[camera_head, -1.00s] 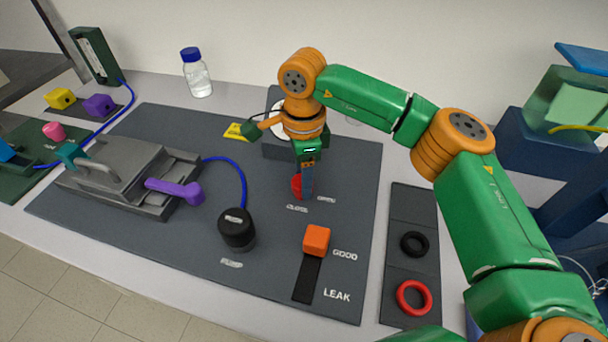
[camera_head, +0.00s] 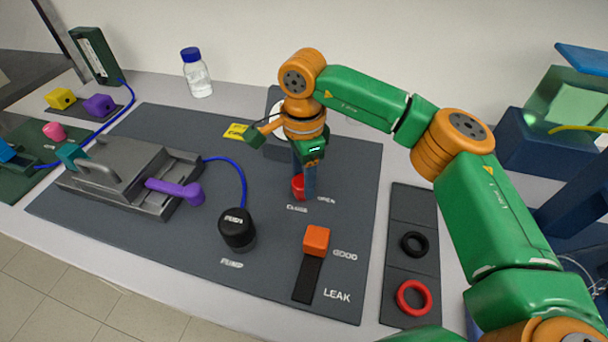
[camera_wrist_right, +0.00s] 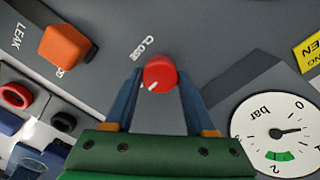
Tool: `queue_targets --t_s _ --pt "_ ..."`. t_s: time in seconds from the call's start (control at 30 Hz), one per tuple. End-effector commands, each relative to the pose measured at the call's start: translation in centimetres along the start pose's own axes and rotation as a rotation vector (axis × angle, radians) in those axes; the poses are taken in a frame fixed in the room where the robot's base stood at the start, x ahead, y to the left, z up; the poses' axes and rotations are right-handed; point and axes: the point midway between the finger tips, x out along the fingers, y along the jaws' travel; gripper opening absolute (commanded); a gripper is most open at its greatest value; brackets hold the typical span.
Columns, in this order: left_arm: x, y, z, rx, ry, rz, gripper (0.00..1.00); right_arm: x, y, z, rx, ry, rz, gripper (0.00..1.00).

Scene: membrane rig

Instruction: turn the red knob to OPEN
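The red knob (camera_head: 298,187) stands on the dark grey panel, between the CLOSE label on its left and the OPEN label on its right. My right gripper (camera_head: 304,190) points down at it with its blue fingers on either side. In the right wrist view the knob (camera_wrist_right: 160,71) sits between the two fingertips (camera_wrist_right: 160,76), which look closed against its sides. A white mark on the knob points to the lower left there, away from the CLOSE label (camera_wrist_right: 145,47). The OPEN label is not visible in that view. My left gripper is not in view.
A gauge (camera_wrist_right: 277,133) marked bar lies beside the knob. The black pump (camera_head: 237,230), orange slider block (camera_head: 316,240) and purple-handled metal clamp box (camera_head: 130,178) stand on the same panel. Black (camera_head: 414,244) and red rings (camera_head: 413,297) lie on a strip at the right.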

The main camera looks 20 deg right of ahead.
Motion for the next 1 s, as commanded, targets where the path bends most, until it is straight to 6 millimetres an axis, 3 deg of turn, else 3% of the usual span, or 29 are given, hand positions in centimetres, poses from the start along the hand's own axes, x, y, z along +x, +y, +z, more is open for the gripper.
queue_targets --t_s 0.03,0.1,0.4,0.7,1.0 --pt "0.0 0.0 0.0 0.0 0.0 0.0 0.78 0.0 0.0 0.0 -0.001 0.0 0.0 0.7" --pt "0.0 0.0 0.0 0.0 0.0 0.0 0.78 0.0 0.0 0.0 0.0 0.0 0.0 0.84" --pt "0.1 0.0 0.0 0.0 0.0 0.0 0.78 -0.2 0.0 0.0 0.002 0.001 0.0 0.84" --pt "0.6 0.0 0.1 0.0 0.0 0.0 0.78 -6.0 -0.1 0.1 0.002 0.001 -0.003 0.84" --pt "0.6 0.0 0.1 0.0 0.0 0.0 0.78 -7.1 0.0 0.1 0.0 0.001 0.001 0.84"
